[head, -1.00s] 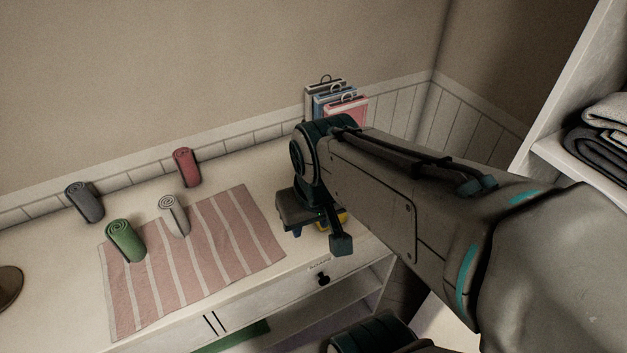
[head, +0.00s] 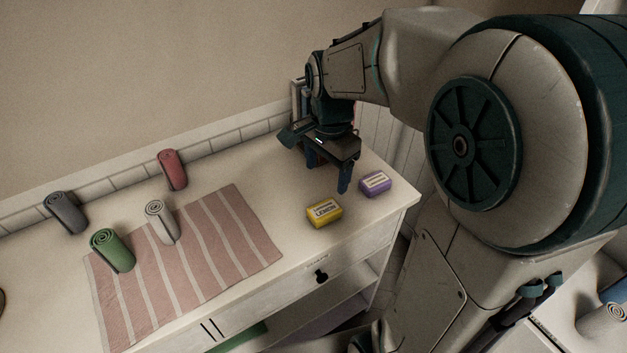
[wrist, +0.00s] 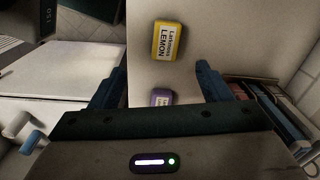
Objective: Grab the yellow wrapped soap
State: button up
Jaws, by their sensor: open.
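The yellow wrapped soap (head: 324,212) lies on the white counter near its front edge, right of the striped cloth. It also shows in the wrist view (wrist: 167,41), label reading lemon, ahead of and between the fingers. My gripper (head: 327,176) is open and empty, above the counter and behind the yellow soap in the head view. A purple wrapped soap (head: 375,184) lies to the right of the yellow one, and part of it shows in the wrist view (wrist: 162,97), partly hidden by the gripper body.
A pink striped cloth (head: 226,235) lies to the left, with a green roll (head: 112,250) and a white roll (head: 161,222) on it. A red roll (head: 173,170) and a grey roll (head: 66,213) stand behind.

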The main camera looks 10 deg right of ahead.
jog(key=w+f+m, duration=0.1)
jog(key=w+m, duration=0.1)
send_over(325, 208)
jog(key=f, duration=0.8)
jog(key=shift+a+f, duration=0.25)
jog(key=shift+a, duration=0.1)
jog(key=shift+d+f, duration=0.15)
jog(key=shift+f, duration=1.25)
jog(key=shift+d+f, duration=0.1)
jog(key=shift+f, duration=1.25)
jog(key=c, duration=1.1)
